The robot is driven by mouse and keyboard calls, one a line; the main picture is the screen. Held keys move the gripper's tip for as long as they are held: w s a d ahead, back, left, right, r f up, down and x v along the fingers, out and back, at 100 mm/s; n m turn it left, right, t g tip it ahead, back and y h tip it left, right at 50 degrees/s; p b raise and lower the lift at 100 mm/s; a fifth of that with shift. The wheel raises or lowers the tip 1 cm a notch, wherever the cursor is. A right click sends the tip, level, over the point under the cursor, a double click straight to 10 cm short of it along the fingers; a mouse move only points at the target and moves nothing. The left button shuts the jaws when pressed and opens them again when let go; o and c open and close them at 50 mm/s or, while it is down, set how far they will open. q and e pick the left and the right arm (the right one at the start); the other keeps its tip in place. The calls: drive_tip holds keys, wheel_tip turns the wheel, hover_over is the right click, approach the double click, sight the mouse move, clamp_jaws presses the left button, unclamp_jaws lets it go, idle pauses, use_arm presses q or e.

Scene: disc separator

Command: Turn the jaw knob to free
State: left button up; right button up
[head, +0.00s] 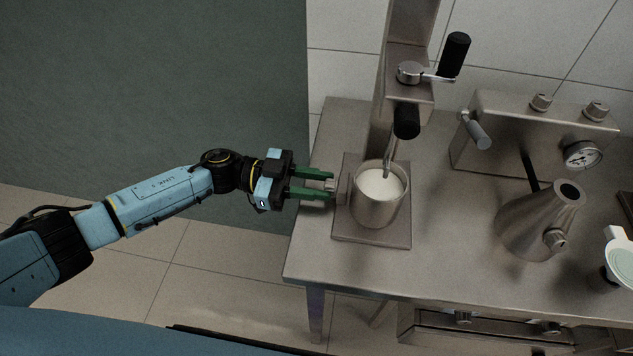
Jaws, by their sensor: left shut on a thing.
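The jaw knob (329,185) is a small grey metal piece at the left side of the steel base plate (371,236), beside the metal cup. My left gripper (331,186) comes in from the left with its green fingers either side of the knob and is shut on it. The fingers partly hide the knob, and I cannot read its setting. The cup (379,212) stands upright on the plate with white liquid in it, and a metal rod from the stand above dips into it. My right gripper is not in view.
The stand (383,90) rises behind the cup, with a black-handled crank (455,55). A steel box with knobs and a gauge (583,155) sits at the back right. A conical flask (540,222) and a pale green cup (619,255) stand at the right.

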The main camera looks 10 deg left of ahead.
use_arm(q)
drive_tip(key=m, duration=0.3)
drive_tip(key=shift+m+b, duration=0.3)
drive_tip(key=shift+m, duration=0.9)
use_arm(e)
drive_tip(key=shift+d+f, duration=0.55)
use_arm(q)
drive_tip(key=shift+m, duration=0.3)
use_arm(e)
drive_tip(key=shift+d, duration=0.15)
use_arm(q)
drive_tip(key=o, duration=1)
drive_tip(key=shift+c, duration=0.2)
drive_tip(key=shift+f, duration=0.1)
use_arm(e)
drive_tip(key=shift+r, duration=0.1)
